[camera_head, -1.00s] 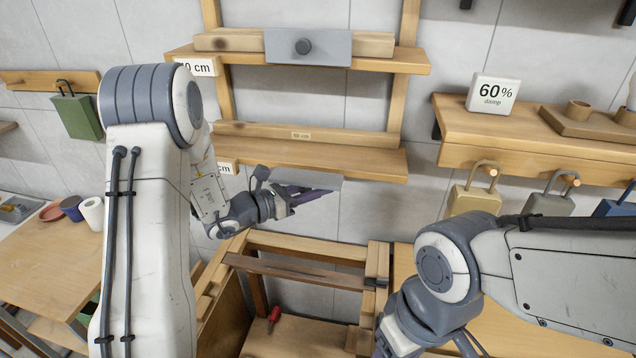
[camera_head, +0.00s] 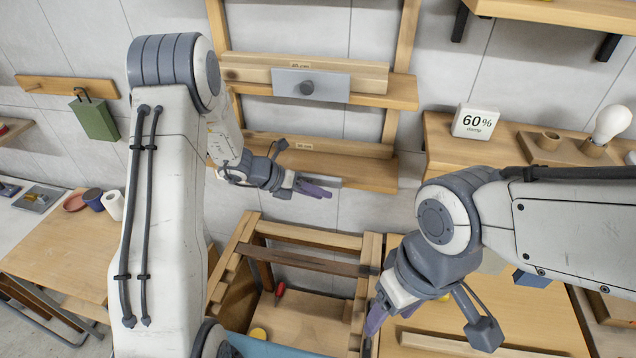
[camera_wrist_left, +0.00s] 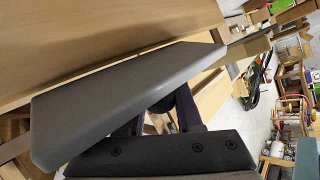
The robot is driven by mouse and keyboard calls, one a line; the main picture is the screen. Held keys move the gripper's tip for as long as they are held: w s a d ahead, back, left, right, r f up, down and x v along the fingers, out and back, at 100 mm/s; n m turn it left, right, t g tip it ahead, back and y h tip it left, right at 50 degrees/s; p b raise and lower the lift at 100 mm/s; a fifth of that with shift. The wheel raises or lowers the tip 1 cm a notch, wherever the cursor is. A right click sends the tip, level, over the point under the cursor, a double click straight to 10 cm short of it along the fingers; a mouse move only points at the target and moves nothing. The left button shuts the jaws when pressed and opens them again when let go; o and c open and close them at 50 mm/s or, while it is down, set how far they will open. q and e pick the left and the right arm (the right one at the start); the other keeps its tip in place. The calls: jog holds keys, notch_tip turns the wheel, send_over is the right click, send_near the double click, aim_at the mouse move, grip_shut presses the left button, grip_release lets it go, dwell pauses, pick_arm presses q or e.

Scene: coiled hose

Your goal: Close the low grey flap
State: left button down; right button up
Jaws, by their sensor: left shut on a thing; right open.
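The low grey flap (camera_head: 328,181) shows in the head view only as a thin pale strip at the front edge of the lower wooden shelf, mostly behind my left gripper. In the left wrist view the grey flap (camera_wrist_left: 120,92) is large and stands out at an angle from the wood. My left gripper (camera_head: 314,189) is at its front. Its purple fingers (camera_wrist_left: 182,108) close around a dark round knob, partly hidden by the flap's edge. My right gripper (camera_head: 380,316) is open and empty, low over the wooden frame.
A second grey flap (camera_head: 311,85) with a dark knob sits on the shelf above. An open wooden frame (camera_head: 308,236) stands below. A green box (camera_head: 95,119) hangs at left.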

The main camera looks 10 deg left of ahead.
pick_arm(q)
jog(key=shift+w+r+n+g, duration=0.1)
jog(key=shift+r+n+g, duration=0.25)
jog(key=shift+g, duration=0.4)
jog(key=shift+w+r+n+g, duration=0.1)
jog(key=shift+r+n+g, duration=0.1)
jog(key=shift+n+g, duration=0.45)
jog(key=shift+w+r+n+g, duration=0.1)
jog(key=shift+r+n+g, duration=0.15)
jog(key=shift+g, duration=0.65)
jog(key=c, duration=0.6)
grip_release()
jog(key=shift+s, duration=0.1)
